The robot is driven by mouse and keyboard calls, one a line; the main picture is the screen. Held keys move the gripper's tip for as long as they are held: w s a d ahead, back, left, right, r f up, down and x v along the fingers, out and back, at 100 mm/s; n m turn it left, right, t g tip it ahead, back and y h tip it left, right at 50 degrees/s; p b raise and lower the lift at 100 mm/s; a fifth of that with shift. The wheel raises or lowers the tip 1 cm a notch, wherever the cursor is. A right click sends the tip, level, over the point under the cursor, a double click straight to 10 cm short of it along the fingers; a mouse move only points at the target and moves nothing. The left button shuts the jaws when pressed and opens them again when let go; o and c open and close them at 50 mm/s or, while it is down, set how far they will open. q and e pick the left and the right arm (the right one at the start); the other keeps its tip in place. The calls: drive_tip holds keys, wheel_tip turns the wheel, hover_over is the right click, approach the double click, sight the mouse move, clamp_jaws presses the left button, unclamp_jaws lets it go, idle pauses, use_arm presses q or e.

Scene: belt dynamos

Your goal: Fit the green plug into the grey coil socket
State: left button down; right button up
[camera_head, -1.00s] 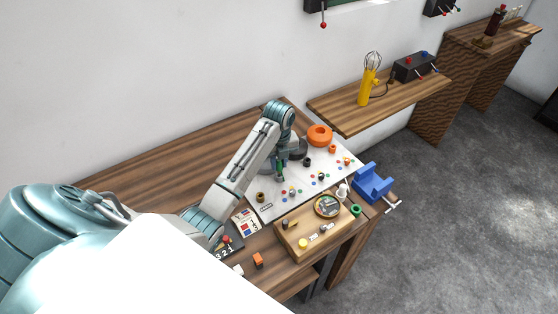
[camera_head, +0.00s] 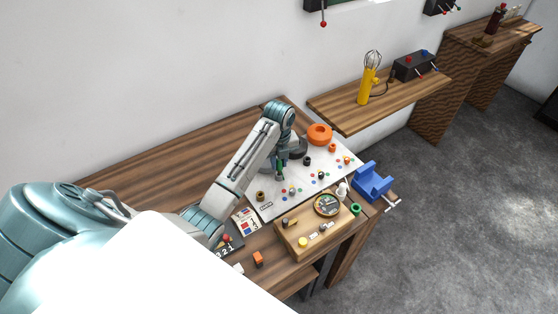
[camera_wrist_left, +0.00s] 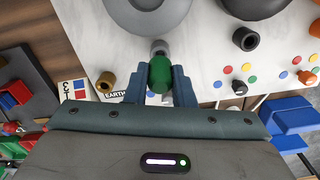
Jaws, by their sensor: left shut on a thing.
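My left gripper (camera_head: 280,167) is over the white panel (camera_head: 330,181) on the bench. It is shut on the green plug (camera_wrist_left: 160,75), which sits between the two fingers in the left wrist view. A small grey cylindrical piece (camera_wrist_left: 159,46) shows right at the far end of the plug. It looks like the grey coil socket, but I cannot tell whether the plug is in it, touching it or just above it. The green plug is small and partly hidden by the fingers in the head view (camera_head: 280,177). My right gripper is not in view.
A brass-coloured socket (camera_wrist_left: 106,82) and a black socket (camera_wrist_left: 245,38) stand on either side. A large grey rounded body (camera_wrist_left: 148,12) lies just beyond the grey piece. An orange ring (camera_head: 319,134), a wooden tray (camera_head: 291,247) and a blue vise (camera_head: 372,183) are nearby.

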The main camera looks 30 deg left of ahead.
sight(279, 167)
use_arm(q)
drive_tip(key=shift+f+b, duration=0.3)
drive_tip(key=shift+f, duration=1.25)
drive_tip(key=c, duration=1.1)
unclamp_jaws()
drive_tip(key=shift+c, duration=0.2)
drive_tip(key=shift+r, duration=0.1)
